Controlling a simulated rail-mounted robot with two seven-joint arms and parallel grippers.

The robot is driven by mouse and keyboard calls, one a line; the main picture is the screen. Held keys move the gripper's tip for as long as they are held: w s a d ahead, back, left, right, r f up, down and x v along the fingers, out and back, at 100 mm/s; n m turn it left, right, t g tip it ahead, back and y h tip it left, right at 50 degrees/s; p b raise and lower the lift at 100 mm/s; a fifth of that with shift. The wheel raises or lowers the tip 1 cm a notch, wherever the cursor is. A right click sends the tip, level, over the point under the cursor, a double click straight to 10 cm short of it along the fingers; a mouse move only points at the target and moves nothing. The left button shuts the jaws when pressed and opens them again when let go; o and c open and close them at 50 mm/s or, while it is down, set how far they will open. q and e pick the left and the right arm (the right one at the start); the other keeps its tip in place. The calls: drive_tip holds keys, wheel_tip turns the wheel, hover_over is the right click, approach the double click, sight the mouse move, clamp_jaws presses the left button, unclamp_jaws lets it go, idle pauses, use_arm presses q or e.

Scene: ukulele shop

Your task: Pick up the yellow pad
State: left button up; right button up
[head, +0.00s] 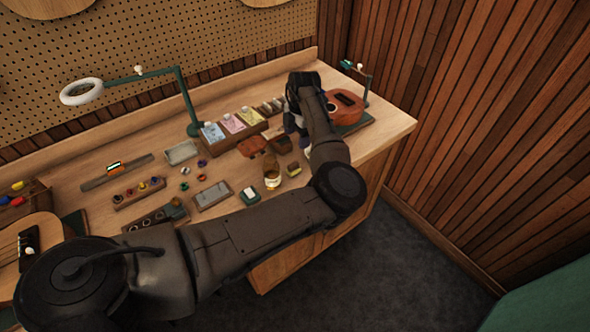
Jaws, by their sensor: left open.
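A small dark block with a yellowish top (293,169), which looks like the yellow pad, lies on the workbench just right of an amber glass bottle. My left arm reaches across the bench from the left, bends at the right and points back toward the wall. My left gripper (296,122) is open over the bench beyond the block, close to the ukulele body. Its fingers are partly hidden by my own wrist, and I see nothing held in it. My right gripper is out of view.
The amber bottle (271,172) stands close to the block. A ukulele body (345,106) lies at the back right. A wooden holder with blue, pink and yellow packets (233,124), a green lamp (186,95) and several small trays crowd the bench. The right front corner is clear.

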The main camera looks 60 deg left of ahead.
use_arm(q)
hover_over(293, 164)
drive_tip(key=shift+n, duration=0.3)
drive_tip(key=f, duration=0.7)
drive_tip(key=shift+w+d, duration=0.15)
drive_tip(key=shift+w, duration=0.15)
drive_tip(key=shift+s+f+b, duration=0.15)
drive_tip(key=shift+f+b, duration=0.05)
drive_tip(key=shift+f, duration=1.5)
drive_tip(key=shift+s+f+b, duration=0.15)
drive_tip(key=shift+f+b, duration=0.05)
drive_tip(key=shift+f, duration=1.45)
drive_tip(key=shift+c, duration=0.2)
drive_tip(key=c, duration=1)
drive_tip(key=shift+o, duration=0.2)
drive_tip(key=shift+r, duration=0.1)
drive_tip(key=shift+r, duration=0.6)
wheel_tip(293, 164, up, 2)
drive_tip(key=shift+r, duration=0.25)
drive_tip(key=w+d+r, duration=0.5)
drive_tip(key=d+r, duration=0.2)
drive_tip(key=d, duration=0.3)
drive_tip(key=shift+w+p, duration=0.35)
